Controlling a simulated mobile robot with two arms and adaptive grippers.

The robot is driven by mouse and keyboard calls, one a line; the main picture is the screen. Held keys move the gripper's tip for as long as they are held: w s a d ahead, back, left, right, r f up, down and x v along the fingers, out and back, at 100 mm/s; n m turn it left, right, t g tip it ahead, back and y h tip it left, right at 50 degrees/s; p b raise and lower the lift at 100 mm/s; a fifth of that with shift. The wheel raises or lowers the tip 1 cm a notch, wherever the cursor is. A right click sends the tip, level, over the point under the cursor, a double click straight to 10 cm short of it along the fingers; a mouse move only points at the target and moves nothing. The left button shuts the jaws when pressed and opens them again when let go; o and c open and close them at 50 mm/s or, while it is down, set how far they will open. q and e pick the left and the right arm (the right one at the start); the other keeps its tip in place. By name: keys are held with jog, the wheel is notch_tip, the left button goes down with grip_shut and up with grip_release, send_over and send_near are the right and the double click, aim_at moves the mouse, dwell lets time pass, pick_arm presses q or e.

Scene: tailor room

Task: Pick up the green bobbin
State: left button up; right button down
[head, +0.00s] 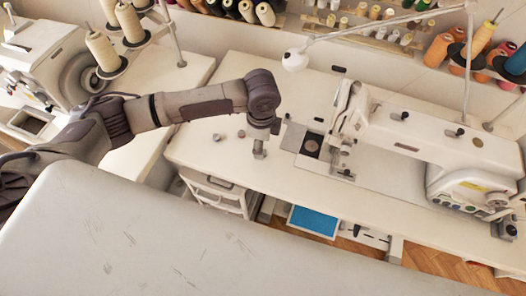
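My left arm reaches in from the left over the white sewing table (190,150). Its gripper (259,153) points down close to the tabletop, left of the sewing machine. The fingers are small and seen from above, so I cannot tell whether they are open or shut, or on anything. Two small greyish pieces, perhaps bobbins, stand left of the gripper: one nearer it (241,133) and one further left (216,137). I cannot make out a clearly green bobbin; it may be hidden by the gripper. My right gripper is out of view.
A white sewing machine (430,140) stands on the table's right part. Another machine (50,60) is at the upper left. Thread spools (264,13) stand along the back. A pale, scuffed surface (180,240) fills the foreground. A drawer unit (215,192) is under the table.

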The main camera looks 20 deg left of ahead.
pick_arm(q)
jog(key=shift+w+d+f, duration=0.1)
jog(key=shift+f, duration=0.85)
jog(key=shift+w+d+f, duration=0.1)
jog(key=shift+f, duration=0.8)
jog(key=c, duration=0.8)
jog(key=shift+a, duration=0.1)
